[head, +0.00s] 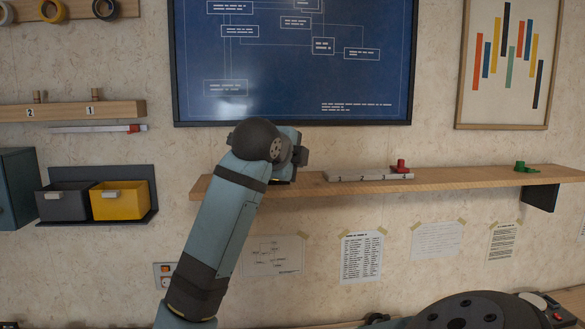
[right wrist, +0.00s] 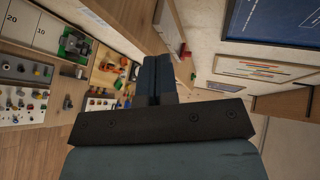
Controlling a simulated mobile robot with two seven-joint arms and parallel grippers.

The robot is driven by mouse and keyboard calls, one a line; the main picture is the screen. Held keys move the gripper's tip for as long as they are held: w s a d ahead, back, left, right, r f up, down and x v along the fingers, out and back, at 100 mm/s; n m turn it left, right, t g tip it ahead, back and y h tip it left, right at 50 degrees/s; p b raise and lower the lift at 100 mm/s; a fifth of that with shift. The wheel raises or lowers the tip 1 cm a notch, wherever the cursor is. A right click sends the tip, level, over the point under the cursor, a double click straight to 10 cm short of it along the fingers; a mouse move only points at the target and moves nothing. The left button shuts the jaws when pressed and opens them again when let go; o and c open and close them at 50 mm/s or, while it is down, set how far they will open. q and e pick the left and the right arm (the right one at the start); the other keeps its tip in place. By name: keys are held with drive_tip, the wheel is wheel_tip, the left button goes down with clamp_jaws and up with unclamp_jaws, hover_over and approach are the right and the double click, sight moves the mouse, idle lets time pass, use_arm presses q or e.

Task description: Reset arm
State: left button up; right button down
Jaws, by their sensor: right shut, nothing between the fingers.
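A black round part of mine is at the bottom right of the head view.
A numbered rail (head: 350,175) and a red piece (head: 401,166) are on the shelf, with a green piece (head: 524,167) farther right. Grey (head: 66,203) and yellow bins (head: 120,200) hang at left. In the right wrist view, small parts on boards (right wrist: 22,95) lie at left.

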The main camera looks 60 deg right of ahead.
drive_tip(key=shift+s+a+r, duration=0.25)
drive_tip(key=shift+s+a, duration=0.15)
drive_tip(key=shift+s, duration=0.1)
drive_tip(key=shift+s+a+r, duration=0.25)
drive_tip(key=shift+s+a, duration=0.1)
drive_tip(key=shift+s, duration=0.1)
